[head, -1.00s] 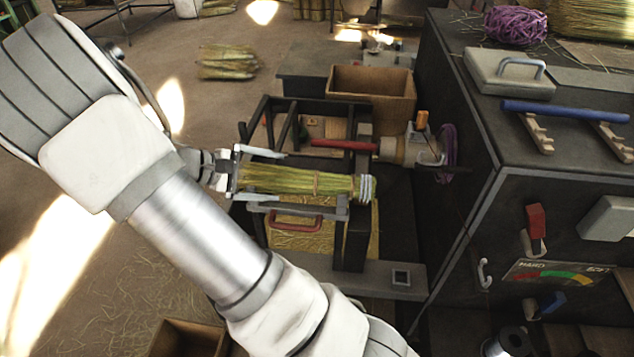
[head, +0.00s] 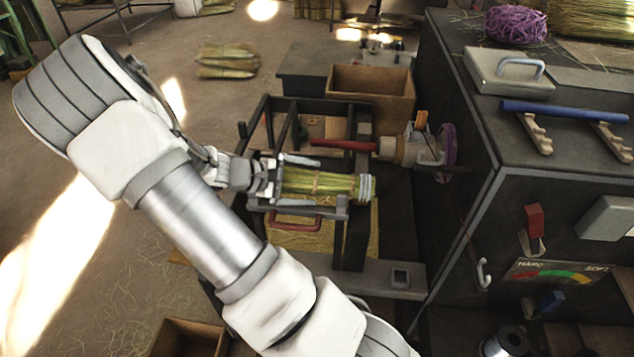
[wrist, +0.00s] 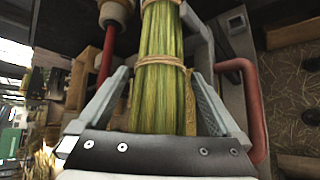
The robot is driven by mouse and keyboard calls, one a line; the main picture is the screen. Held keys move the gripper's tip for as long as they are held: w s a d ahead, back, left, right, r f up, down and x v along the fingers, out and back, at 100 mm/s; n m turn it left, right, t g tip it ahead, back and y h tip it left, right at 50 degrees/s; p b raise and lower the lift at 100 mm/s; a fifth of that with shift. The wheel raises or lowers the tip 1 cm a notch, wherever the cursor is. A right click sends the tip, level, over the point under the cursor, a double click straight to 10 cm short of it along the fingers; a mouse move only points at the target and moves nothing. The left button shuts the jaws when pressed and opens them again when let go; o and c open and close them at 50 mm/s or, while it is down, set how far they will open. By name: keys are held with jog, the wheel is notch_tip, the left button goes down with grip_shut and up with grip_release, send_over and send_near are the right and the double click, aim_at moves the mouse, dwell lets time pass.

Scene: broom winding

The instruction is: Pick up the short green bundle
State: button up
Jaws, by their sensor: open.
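The short green bundle (head: 330,184) lies level across the dark machine frame, with a twine band around it and pale wraps at its right end. In the wrist view the bundle (wrist: 160,75) runs straight away from my palm, with twine bands around it. My gripper (head: 314,182) is open, its fingers on either side of the bundle's left part. In the wrist view its fingers (wrist: 163,80) stand apart with the bundle between them, and a gap shows on the left side. The bundle's left end is hidden by my gripper.
A red handle (head: 296,222) sits just below the lower finger, and a red rod (head: 343,145) lies above the bundle. A cardboard box (head: 371,93) stands behind. The dark cabinet (head: 470,120) rises on the right. Open floor lies to the left.

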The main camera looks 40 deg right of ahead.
jog(key=c, duration=1.5)
jog(key=shift+o, duration=0.2)
jog(key=shift+r, duration=0.1)
